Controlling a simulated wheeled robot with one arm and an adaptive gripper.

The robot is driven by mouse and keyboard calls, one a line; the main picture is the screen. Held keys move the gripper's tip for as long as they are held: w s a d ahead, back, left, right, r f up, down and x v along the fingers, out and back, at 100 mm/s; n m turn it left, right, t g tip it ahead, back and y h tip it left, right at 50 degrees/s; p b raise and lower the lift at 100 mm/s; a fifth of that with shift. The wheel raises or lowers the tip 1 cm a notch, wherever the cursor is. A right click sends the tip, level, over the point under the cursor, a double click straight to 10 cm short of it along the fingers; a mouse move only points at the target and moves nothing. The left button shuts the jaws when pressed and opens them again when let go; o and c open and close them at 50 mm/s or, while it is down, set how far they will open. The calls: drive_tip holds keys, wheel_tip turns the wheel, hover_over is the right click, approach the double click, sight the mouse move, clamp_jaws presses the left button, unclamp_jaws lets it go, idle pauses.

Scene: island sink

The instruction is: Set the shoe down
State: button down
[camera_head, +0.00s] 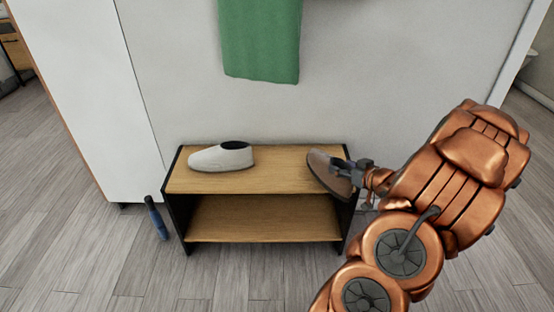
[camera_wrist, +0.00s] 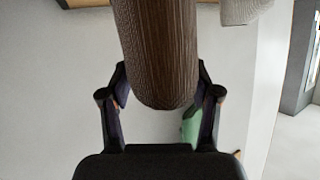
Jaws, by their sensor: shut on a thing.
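A brown shoe (camera_head: 330,174) is at the right end of the wooden shoe rack's top board (camera_head: 280,170). My gripper (camera_head: 352,172) is shut on this shoe from the right. In the wrist view the brown shoe (camera_wrist: 157,50) fills the space between the two dark fingers (camera_wrist: 160,110). The shoe looks tilted, and I cannot tell whether it touches the board. A white shoe (camera_head: 222,157) with a dark opening sits on the left part of the same board, apart from the brown one.
The board between the two shoes is clear, and the rack's lower shelf (camera_head: 260,218) is empty. A green towel (camera_head: 260,40) hangs on the wall above. A blue-handled object (camera_head: 156,218) stands by the rack's left side. Grey plank floor (camera_head: 90,250) lies around.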

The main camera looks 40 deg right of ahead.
sight(334, 161)
drive_tip(key=w+b, duration=0.1)
drive_tip(key=w, duration=0.4)
drive_tip(key=w+d+f+b, duration=0.1)
drive_tip(key=w, duration=0.4)
drive_tip(key=w+b, duration=0.1)
drive_tip(key=w, duration=0.4)
drive_tip(key=shift+w+d+f+b, duration=0.2)
drive_tip(key=shift+d+f+b, duration=0.05)
drive_tip(key=shift+b, duration=0.1)
drive_tip(key=shift+f+b, duration=1.1)
drive_tip(key=shift+f, duration=0.7)
drive_tip(key=shift+r, duration=0.1)
drive_tip(key=shift+c, duration=1.2)
unclamp_jaws()
drive_tip(key=p+v, duration=0.3)
drive_tip(key=v, duration=0.9)
drive_tip(key=shift+d, duration=0.1)
drive_tip(key=shift+w, duration=0.1)
